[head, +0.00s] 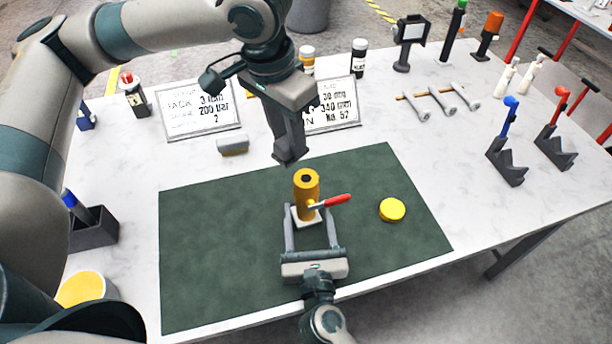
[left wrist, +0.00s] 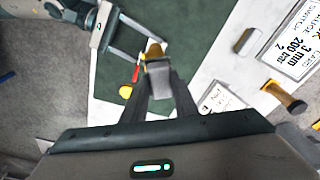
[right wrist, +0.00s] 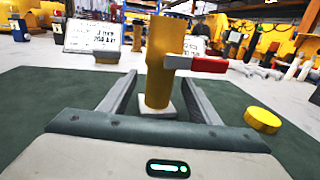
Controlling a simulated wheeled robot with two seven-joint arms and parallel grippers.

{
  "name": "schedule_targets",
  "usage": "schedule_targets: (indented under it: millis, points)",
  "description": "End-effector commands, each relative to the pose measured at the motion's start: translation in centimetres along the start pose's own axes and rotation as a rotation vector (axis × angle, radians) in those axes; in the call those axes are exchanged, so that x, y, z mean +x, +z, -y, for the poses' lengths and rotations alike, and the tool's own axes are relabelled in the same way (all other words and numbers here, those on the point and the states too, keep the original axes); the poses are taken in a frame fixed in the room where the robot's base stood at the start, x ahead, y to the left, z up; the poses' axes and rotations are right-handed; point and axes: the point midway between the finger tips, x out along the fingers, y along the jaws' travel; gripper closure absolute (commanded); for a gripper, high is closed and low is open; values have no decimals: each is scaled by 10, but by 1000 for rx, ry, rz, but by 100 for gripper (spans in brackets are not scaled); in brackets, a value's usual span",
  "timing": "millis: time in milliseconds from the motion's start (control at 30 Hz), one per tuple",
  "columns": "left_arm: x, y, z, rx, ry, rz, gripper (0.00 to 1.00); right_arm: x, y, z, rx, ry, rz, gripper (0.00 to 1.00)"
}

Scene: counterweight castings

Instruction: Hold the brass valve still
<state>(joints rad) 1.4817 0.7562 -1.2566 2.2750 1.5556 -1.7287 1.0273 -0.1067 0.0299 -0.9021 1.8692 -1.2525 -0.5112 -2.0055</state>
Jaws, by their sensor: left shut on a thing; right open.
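The brass valve (head: 306,186) stands upright on a small white base (head: 300,220) on the green mat (head: 230,240). Its red lever (head: 336,200) points right. My right gripper (head: 310,214) is open low at the mat's front side, its fingers to either side of the valve's lower part. In the right wrist view the valve (right wrist: 160,75) stands between the fingertips, with a gap on the left. My left gripper (head: 288,157) is above and behind the valve, apart from it. It is shut on a small grey block (left wrist: 160,77), which partly hides the valve (left wrist: 153,50) in the left wrist view.
A yellow disc (head: 393,209) lies on the mat to the right. Behind the mat are two printed signs (head: 199,108) and a grey block (head: 232,146). Wrenches (head: 438,100) and stands with blue (head: 507,140) and red (head: 556,130) handles are at the right. The mat's left part is clear.

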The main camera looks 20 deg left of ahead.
Motion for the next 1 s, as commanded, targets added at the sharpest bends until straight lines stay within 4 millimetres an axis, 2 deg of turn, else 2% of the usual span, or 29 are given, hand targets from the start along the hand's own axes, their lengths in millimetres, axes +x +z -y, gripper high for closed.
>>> schedule_targets:
  millis: [300, 500, 667, 1000]
  points:
    - [0, 0, 0, 0, 0, 0, 98, -58, -1, 0, 1, 0, -2, 43]
    - [0, 0, 0, 0, 0, 0, 98, -80, 0, 0, 0, 0, 0, 43]
    - [0, 0, 0, 0, 0, 0, 98, -87, 0, 0, -1, 0, 1, 43]
    - [0, 0, 0, 0, 0, 0, 98, -87, 0, 0, -1, 0, 1, 43]
